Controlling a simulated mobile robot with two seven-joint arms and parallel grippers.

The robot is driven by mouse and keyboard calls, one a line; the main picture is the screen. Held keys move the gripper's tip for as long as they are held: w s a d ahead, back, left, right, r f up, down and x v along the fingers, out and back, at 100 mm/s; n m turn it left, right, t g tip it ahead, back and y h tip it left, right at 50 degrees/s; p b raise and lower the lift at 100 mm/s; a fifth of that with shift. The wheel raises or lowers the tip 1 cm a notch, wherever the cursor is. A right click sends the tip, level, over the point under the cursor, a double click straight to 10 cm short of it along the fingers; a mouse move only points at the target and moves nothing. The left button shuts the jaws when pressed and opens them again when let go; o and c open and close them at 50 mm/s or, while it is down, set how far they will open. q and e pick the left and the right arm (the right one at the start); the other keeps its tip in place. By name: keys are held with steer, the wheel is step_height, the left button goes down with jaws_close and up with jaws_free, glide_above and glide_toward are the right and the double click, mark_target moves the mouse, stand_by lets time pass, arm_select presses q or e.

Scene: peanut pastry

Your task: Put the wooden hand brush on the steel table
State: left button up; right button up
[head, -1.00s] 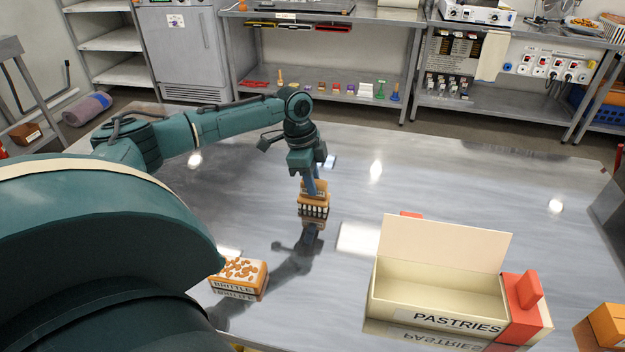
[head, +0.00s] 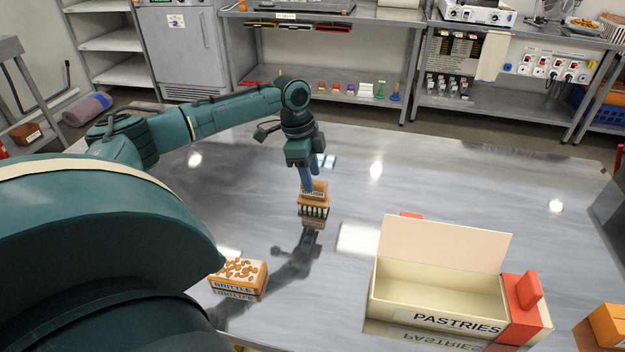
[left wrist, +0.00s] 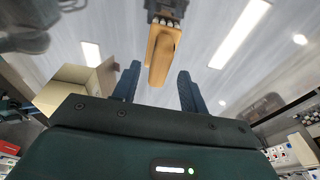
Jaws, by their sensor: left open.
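The wooden hand brush (head: 314,189), an orange-brown block with pale bristles, sits on the steel table (head: 400,178) near its middle. Its reflection shows below it. My left gripper (head: 311,176) is open just above and behind the brush, and its blue fingers partly overlap it in the head view. In the left wrist view the brush (left wrist: 163,50) shows beyond and between the two separated fingertips (left wrist: 158,72), with visible gaps at both sides. My right gripper is not in view.
An open cream pastries box (head: 440,292) with a red end stands front right. A brittle block (head: 239,273) lies front left, and an orange block (head: 606,325) is at the right edge. The table's back and right middle are clear.

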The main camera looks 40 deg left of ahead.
arm_select(q)
steer(key=v, duration=0.9)
steer(key=shift+r, duration=0.35)
